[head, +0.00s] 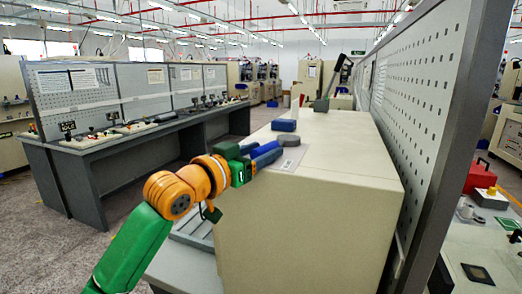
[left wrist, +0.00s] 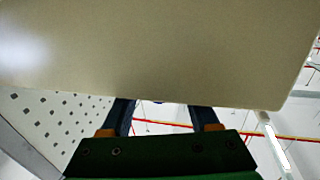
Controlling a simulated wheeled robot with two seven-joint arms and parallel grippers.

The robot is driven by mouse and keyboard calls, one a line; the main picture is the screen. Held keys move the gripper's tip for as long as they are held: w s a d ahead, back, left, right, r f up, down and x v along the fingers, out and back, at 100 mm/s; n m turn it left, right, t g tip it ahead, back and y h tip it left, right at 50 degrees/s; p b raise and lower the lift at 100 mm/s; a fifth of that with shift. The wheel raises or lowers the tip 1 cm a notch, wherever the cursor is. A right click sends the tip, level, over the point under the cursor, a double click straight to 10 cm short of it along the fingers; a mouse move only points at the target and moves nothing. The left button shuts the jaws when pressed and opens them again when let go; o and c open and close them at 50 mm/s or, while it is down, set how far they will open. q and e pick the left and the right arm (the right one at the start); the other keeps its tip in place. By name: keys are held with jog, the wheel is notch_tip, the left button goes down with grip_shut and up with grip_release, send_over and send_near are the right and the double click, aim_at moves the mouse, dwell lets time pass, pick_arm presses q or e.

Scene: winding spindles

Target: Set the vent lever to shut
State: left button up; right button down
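A lever (head: 328,88) with a grey arm and a dark end stands at the far end of the beige cabinet's top (head: 330,140). It leans up to the right. I cannot tell whether it is the vent lever or which setting it marks. My left gripper (head: 268,154) is at the cabinet's near left top edge, well short of the lever. Its two blue fingers are apart with nothing visible between them in the left wrist view (left wrist: 165,115). A beige surface fills the upper part of that view. My right gripper is not in view.
A perforated panel (head: 425,90) rises along the right side. A long workbench (head: 130,135) stands at the left. The middle of the cabinet top is clear.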

pick_arm(q)
jog(key=r, duration=0.1)
jog(key=r+b, duration=0.1)
jog(key=r, duration=0.1)
jog(key=shift+s+r, duration=0.25)
jog(key=s+r+b, duration=0.1)
jog(key=r, duration=0.1)
jog(key=s+r, duration=0.2)
jog(key=shift+s+d+r+b, duration=0.1)
jog(key=shift+s+b, duration=0.2)
jog(key=shift+b, duration=0.1)
jog(key=s+r+b, duration=0.3)
jog(key=s+r, duration=0.2)
jog(key=s, duration=0.5)
jog(key=shift+d+r, duration=0.15)
jog(key=shift+d, duration=0.1)
jog(key=shift+c, duration=0.2)
